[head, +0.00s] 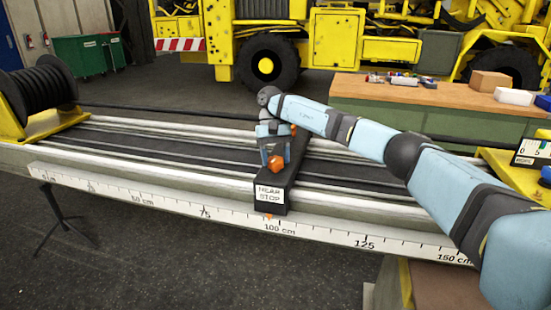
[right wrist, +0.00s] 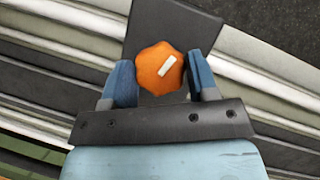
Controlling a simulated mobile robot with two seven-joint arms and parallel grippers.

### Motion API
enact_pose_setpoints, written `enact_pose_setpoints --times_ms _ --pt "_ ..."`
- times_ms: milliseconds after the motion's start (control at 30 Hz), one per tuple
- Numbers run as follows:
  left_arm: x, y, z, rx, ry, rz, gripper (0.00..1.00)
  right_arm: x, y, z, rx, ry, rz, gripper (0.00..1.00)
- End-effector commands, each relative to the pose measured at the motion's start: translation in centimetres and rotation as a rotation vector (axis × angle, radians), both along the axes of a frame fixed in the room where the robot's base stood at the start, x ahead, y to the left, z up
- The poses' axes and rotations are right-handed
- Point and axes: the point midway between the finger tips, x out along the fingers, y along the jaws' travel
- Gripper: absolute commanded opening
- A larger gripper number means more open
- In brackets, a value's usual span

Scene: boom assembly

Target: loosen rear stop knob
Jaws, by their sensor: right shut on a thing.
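The rear stop (head: 272,198) is a dark block lying across the rail bench, with a white label reading "REAR STOP" on its near end. Its orange knob (head: 277,163) sits on top, and an orange pointer shows below the block at the scale near 100 cm. My right gripper (head: 275,158) reaches down over the block and is shut on the knob. In the right wrist view the knob (right wrist: 160,69) is lobed with a white mark, and the blue fingers (right wrist: 160,82) stand on either side of it. My left gripper is not in view.
The bench's ruler (head: 190,204) runs along its near edge. A black cable reel (head: 38,90) on a yellow stand is at the left end. A dark cable runs along the far side. A wooden-topped workbench (head: 440,93) with tools and boxes stands behind.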

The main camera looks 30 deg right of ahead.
Motion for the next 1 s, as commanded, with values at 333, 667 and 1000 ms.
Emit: enact_pose_setpoints --times_ms 333,667,1000 --pt "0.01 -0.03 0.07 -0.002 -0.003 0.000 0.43 0.01 0.01 -0.02 -0.001 0.000 0.046 0.30" --pt "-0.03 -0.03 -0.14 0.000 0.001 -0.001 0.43 0.00 0.01 -0.04 -0.001 0.000 0.045 0.63" --pt "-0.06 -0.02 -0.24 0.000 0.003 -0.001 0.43 0.02 0.01 0.03 0.000 0.000 0.044 0.78"
